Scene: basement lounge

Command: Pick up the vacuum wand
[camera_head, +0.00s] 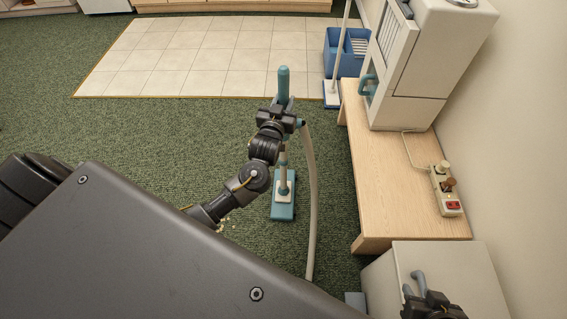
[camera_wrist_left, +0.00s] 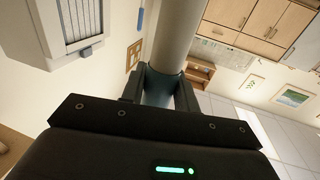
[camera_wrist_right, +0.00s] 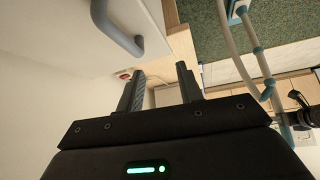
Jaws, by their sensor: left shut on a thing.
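The vacuum wand (camera_head: 284,84) stands nearly upright on the green carpet, with a teal handle on top. Its teal floor head (camera_head: 283,208) appears to rest on the carpet. A pale hose (camera_head: 311,200) hangs from its upper part down to the floor. My left gripper (camera_head: 278,112) is shut around the wand just below the handle. In the left wrist view, the wand's grey tube (camera_wrist_left: 178,40) sits between the fingers (camera_wrist_left: 160,90). My right gripper (camera_wrist_right: 158,82) is open and empty, beside a white cabinet with a grey handle (camera_wrist_right: 115,32); the head view shows it at lower right (camera_head: 432,303).
A low wooden bench (camera_head: 410,185) runs along the right wall, with a white appliance (camera_head: 418,75) and a power strip (camera_head: 445,188) on it. A blue bucket (camera_head: 343,60) and mop stand behind. The white cabinet (camera_head: 445,265) is at lower right. Open carpet lies left of the wand.

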